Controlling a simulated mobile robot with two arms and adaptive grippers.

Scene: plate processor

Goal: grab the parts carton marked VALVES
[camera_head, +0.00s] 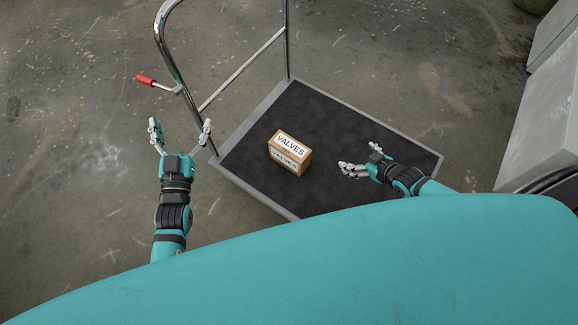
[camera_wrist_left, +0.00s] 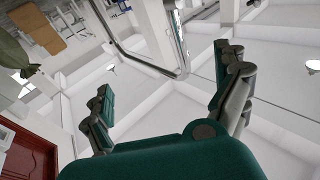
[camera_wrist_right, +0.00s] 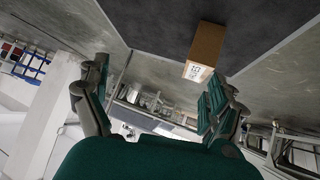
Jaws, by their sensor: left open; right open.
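The carton marked VALVES (camera_head: 289,153) is a small brown box with white labels on its top and side. It stands on the dark deck of a platform cart (camera_head: 330,125), and it also shows in the right wrist view (camera_wrist_right: 205,55). My right gripper (camera_head: 361,157) is open and empty, to the right of the carton and apart from it. It also shows in the right wrist view (camera_wrist_right: 155,95). My left gripper (camera_head: 180,132) is open and empty, left of the cart deck. The left wrist view shows its spread fingers (camera_wrist_left: 168,85) with nothing between them.
The cart's chrome handle (camera_head: 168,50) rises at the back left, with a red-gripped lever (camera_head: 146,80) near my left gripper. A grey cabinet-like body (camera_head: 545,130) stands at the right edge. The deck around the carton is clear.

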